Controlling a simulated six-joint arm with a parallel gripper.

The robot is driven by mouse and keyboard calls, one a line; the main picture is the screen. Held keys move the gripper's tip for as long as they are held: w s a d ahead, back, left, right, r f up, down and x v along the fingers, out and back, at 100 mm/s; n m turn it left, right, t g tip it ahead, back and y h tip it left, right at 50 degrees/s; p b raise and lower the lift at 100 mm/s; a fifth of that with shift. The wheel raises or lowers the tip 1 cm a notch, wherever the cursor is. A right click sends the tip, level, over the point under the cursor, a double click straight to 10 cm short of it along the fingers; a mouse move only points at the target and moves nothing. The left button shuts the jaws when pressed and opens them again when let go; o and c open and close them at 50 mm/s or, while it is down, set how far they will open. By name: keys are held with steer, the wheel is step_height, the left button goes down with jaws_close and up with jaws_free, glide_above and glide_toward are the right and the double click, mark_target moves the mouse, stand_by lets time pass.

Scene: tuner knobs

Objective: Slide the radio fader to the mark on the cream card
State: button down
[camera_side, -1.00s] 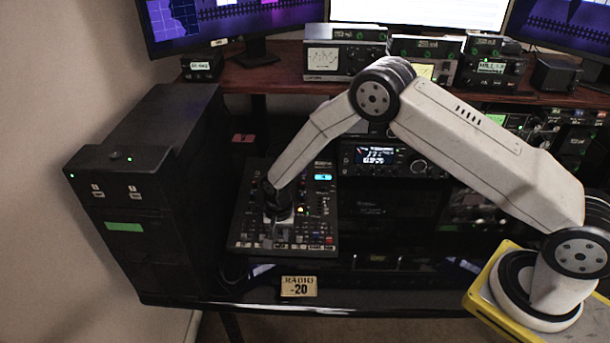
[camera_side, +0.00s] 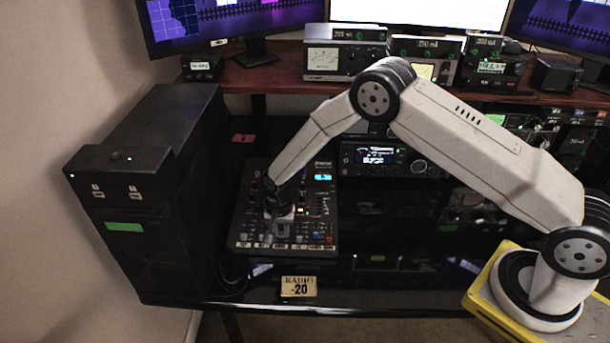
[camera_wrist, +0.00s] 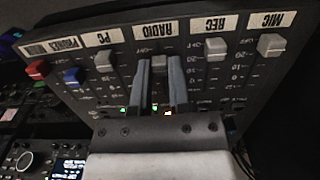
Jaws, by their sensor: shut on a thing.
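The mixer (camera_side: 245,240) lies flat on the desk in the side view. In the wrist view its fader panel appears upside down, with the RADIO label (camera_wrist: 160,30). The grey radio fader cap (camera_wrist: 159,62) sits between my gripper's two fingers (camera_wrist: 161,68), which are shut on it. In the side view my gripper (camera_side: 279,215) is over the lower left part of the mixer, and the fader is hidden there. The cream card (camera_side: 299,286) on the desk's front edge reads RADIO -20. The exact scale value beside the cap is hidden by the fingers.
Neighbouring faders stand on both sides: REC (camera_wrist: 216,48), MIC (camera_wrist: 271,44), PC (camera_wrist: 104,62), a blue one (camera_wrist: 75,76) and a red one (camera_wrist: 37,69). A black computer tower (camera_side: 150,190) stands left of the mixer. A radio set (camera_side: 390,160) is behind it at right.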

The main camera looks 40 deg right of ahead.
mark_target(281, 232)
steer(key=shift+w+d, duration=0.15)
steer(key=c, duration=0.6)
jaws_free()
steer(key=shift+r, duration=0.15)
steer(key=shift+r, duration=3.8)
